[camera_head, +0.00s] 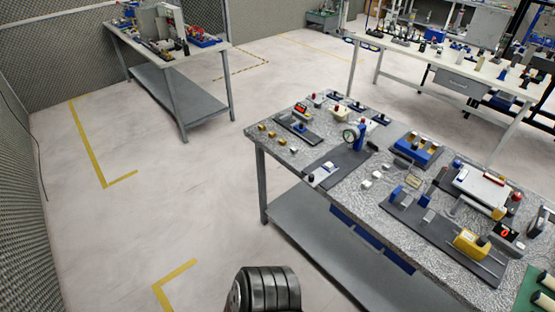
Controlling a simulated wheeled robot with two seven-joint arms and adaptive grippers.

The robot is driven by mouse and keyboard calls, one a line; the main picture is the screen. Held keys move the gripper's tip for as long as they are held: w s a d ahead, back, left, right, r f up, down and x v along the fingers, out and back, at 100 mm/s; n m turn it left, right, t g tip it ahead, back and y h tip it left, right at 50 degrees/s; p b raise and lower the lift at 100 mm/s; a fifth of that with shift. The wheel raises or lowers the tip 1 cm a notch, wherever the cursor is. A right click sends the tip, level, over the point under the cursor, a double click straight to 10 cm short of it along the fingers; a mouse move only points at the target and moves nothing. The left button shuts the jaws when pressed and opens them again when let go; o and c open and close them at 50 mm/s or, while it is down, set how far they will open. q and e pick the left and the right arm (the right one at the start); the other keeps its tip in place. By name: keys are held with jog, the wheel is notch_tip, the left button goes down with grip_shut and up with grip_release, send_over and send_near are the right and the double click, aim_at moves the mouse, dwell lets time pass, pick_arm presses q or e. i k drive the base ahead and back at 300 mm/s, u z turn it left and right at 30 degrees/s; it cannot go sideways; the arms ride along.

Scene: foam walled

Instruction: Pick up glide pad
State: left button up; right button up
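I cannot tell for sure which thing is the glide pad. Small pale blocks (372,179) lie on the speckled grey worktable (290,165) at the right, beside a dark flat plate (340,165). Several small gold-brown blocks (281,141) lie near that table's left corner. These are too small to name with certainty. Neither of my grippers shows. A dark ribbed rounded part at the bottom centre looks like part of my own body, and no fingers can be seen on it.
The worktable holds a round gauge on a blue stand (354,134), a blue fixture (416,149) and a yellow device (471,243). Another bench (210,47) stands at the back left, and a long white table (400,50) at the back right. The floor left of the worktable is clear.

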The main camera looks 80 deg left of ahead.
aim_at(328, 165)
jog(key=u, duration=1.05)
jog(key=i, duration=1.1)
jog(key=u, duration=0.8)
jog(key=i, duration=0.3)
jog(key=u, duration=0.1)
